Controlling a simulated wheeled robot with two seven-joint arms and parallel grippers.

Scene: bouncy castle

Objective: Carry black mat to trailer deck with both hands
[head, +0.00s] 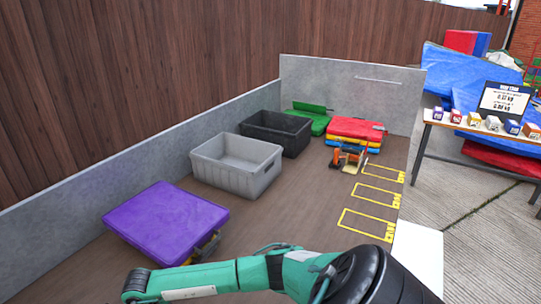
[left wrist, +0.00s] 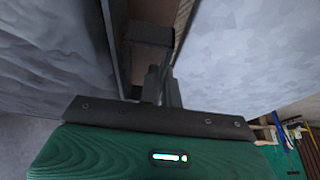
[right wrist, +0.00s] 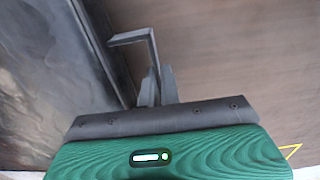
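I cannot make out a whole black mat in any view. In the right wrist view a dark, smudged panel (right wrist: 45,70) with a thick edge fills the left side; I cannot tell whether it is the mat. My right gripper (right wrist: 159,72) has its fingers close together at the leg of a dark angled bracket (right wrist: 132,38). My left gripper (left wrist: 164,72) also has close fingers, just below a dark bar-like bracket (left wrist: 152,35), between grey surfaces. Whether either gripper is closed on its bracket is unclear. The brown trailer deck (head: 290,210) shows in the head view. Neither gripper shows there.
On the deck are a purple mat (head: 165,220), a grey crate (head: 235,177), a black crate (head: 293,148), a green mat (head: 318,122), stacked red-topped mats (head: 356,128) and an orange tool (head: 345,156). Yellow outlines (head: 367,226) mark bare floor. A table (head: 480,130) stands right.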

